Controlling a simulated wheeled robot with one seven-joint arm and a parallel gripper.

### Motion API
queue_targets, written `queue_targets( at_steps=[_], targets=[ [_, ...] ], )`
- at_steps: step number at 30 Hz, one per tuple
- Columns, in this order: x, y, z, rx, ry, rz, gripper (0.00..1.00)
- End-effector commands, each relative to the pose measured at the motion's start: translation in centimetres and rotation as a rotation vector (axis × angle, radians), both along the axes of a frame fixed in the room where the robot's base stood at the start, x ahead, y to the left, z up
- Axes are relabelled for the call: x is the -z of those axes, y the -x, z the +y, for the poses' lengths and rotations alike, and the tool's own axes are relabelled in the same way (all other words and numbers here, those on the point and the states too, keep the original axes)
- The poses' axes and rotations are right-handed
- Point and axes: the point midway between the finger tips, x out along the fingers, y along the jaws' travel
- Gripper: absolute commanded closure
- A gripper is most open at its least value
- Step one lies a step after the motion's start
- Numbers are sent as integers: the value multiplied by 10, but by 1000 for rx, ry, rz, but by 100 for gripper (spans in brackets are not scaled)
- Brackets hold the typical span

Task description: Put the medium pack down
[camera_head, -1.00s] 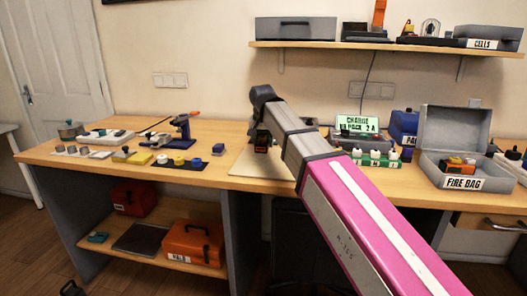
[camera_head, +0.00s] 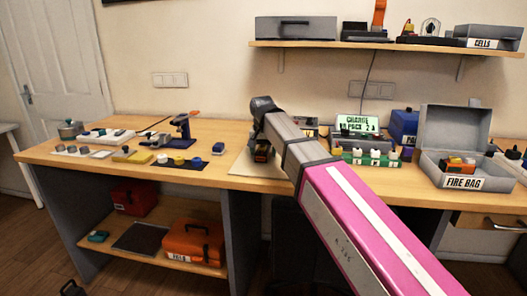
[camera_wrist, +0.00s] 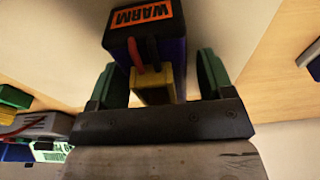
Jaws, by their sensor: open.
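A dark blue pack (camera_wrist: 165,53) with an orange WARM label, a red and a black lead and a yellow connector is between my gripper's fingers in the wrist view. My gripper (camera_wrist: 160,78) is open, with its green fingers apart on either side of the pack and a narrow gap showing at each side. The pack is over or on a pale mat (camera_wrist: 60,45); contact beneath it is hidden. In the head view my gripper (camera_head: 262,152) is low over the pale mat (camera_head: 240,168) on the bench, and my arm hides much of this area.
An open grey fire bag box (camera_head: 430,167) with packs inside stands at the right. A charger with a green screen (camera_head: 357,124) and a green block with white-capped items (camera_head: 365,158) are right of my arm. Small parts and a blue stand (camera_head: 182,130) occupy the bench's left.

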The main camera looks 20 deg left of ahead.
Motion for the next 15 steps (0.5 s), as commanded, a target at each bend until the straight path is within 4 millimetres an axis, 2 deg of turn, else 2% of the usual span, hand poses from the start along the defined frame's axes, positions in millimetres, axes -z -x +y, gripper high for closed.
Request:
queue_targets(
  at_steps=[5, 8, 15],
  targets=[
    [-5, 0, 0, 0, 0, 0, 26],
    [-14, 1, 0, 0, 0, -1, 26],
    [-56, 7, 0, 0, -1, -2, 26]
  ],
)
